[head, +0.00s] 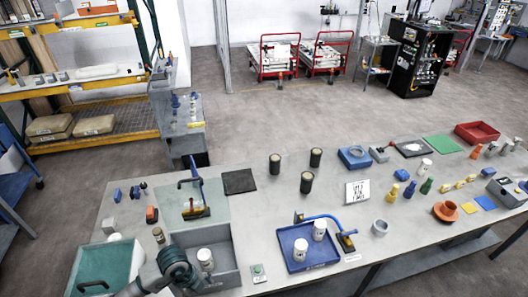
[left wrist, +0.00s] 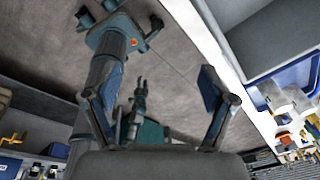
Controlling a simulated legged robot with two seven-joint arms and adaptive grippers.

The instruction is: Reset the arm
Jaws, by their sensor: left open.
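My left gripper (left wrist: 160,92) fills the front of the left wrist view. Its two dark fingers with bluish pads are spread wide, with nothing held between them. Behind them show dark parts of my own body over grey floor. In the head view, a dark teal part of my arm comes in at the lower left, beside the grey bin (head: 222,272) and a white cylinder (head: 205,259) in it. The fingers cannot be made out there. My right gripper does not show clearly in either view.
The long grey table (head: 290,195) carries a teal-rimmed bin (head: 108,258), a blue tray (head: 306,262), black cylinders (head: 315,157) and a red tray (head: 477,133). Shelves (head: 95,110) stand at the left. Red carts (head: 280,55) stand behind, with open floor between.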

